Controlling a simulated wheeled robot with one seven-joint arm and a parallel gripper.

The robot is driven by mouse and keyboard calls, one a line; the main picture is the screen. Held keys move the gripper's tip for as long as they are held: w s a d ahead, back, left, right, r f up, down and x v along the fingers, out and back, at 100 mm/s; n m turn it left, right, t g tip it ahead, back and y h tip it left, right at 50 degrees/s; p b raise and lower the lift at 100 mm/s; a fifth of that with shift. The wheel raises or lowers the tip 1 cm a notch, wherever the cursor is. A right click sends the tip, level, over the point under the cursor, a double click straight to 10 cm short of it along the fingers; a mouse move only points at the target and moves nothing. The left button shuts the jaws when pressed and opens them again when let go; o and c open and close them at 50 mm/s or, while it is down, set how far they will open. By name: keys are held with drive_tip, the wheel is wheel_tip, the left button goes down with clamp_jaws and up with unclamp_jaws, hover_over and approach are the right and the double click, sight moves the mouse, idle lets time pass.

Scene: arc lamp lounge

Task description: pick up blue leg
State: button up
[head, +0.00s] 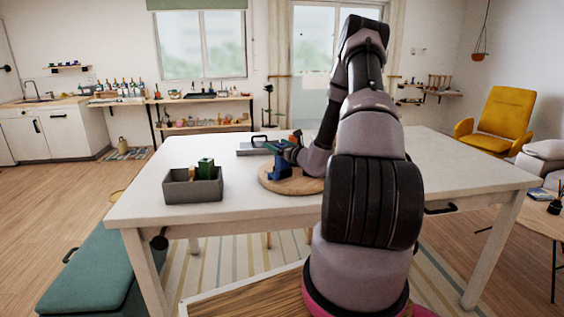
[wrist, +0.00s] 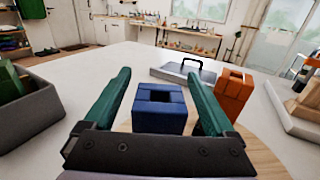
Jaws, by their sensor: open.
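The blue leg (wrist: 158,122) is a blue block with a square hole in its top. In the wrist view it stands on the round wooden board (wrist: 205,140), between and beyond the two green fingers of my gripper (wrist: 158,74). The fingers are spread, with a gap on each side of the block. In the head view the blue leg (head: 279,173) shows on the round board (head: 306,187), with my gripper (head: 266,146) just over it. My arm partly hides the board there.
A grey box (head: 180,193) holding green and wooden pieces stands at the table's left. An orange block (wrist: 234,95) stands right of the blue leg. A grey case with a black handle (wrist: 180,74) lies behind. The white table (head: 235,207) has free room at its front.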

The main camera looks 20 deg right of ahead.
clamp_jaws()
